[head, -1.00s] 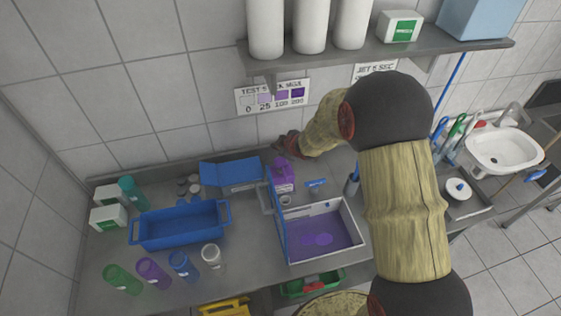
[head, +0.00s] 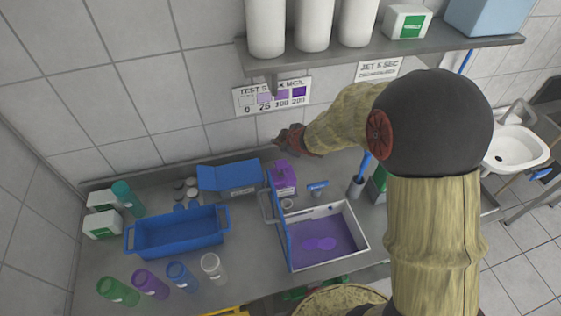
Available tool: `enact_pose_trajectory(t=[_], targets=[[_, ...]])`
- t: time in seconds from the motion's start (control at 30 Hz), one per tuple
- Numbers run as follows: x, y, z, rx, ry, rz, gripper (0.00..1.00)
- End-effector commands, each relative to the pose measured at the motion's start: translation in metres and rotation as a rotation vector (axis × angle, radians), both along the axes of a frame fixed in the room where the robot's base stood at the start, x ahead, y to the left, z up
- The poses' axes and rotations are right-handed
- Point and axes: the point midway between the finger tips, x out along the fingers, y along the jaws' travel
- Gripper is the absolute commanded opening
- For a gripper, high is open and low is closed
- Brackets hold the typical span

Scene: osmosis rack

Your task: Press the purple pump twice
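The purple pump (head: 284,180) is a purple bottle with a pale label and a purple top. It stands upright on the steel counter behind a grey-walled tray (head: 362,245). The tray has a purple floor with a brighter purple patch (head: 320,243) on it. My gripper (head: 287,140), dark and reddish, is above and behind the pump's top in the head view, near the wall. A small gap shows between them in the picture. The fingers are small and partly turned away, so their opening is unclear. I see nothing held.
A blue basin (head: 178,233) and an open blue box (head: 230,178) stand to the left. Several coloured bottles (head: 150,284) line the front left. A blue-handled tool in a holder (head: 357,186) stands right of the pump. A shelf (head: 390,53) with white containers hangs above.

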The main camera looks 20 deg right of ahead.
Motion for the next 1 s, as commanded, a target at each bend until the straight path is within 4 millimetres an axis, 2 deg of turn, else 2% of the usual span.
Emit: enact_pose_trajectory(t=[0.47,0.67,1.0], targets=[[0.0,0.0,-0.007,0.001,0.0,0.0,0.0],[0.0,0.0,-0.024,0.002,0.0,-0.001,0.0],[0.0,0.0,-0.066,0.001,0.0,-0.001,0.0]])
